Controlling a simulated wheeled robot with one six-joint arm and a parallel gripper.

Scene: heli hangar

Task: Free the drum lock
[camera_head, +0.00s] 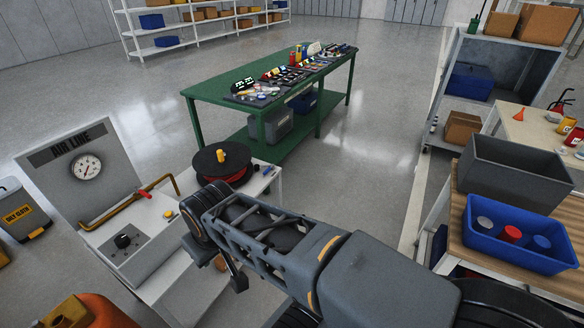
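A drum (222,166), a dark disc with red showing beneath its rim, lies flat on the white bench beside the air line panel. A yellow knob (220,155) stands up at its middle; it looks like the drum lock, but I cannot tell its setting. My arm crosses the front of the view, and its far joint covers part of the bench in front of the drum. My gripper (234,274) shows only as dark parts below that joint, apart from the yellow knob. Its fingertips are mostly hidden, so I cannot tell whether it is open.
The air line panel (62,190) carries a gauge (86,167), a brass pipe with a red lever (144,191) and a black knob (123,241). A green table (213,94) with small items stands behind. A blue bin (485,241) is at right. Floor between is clear.

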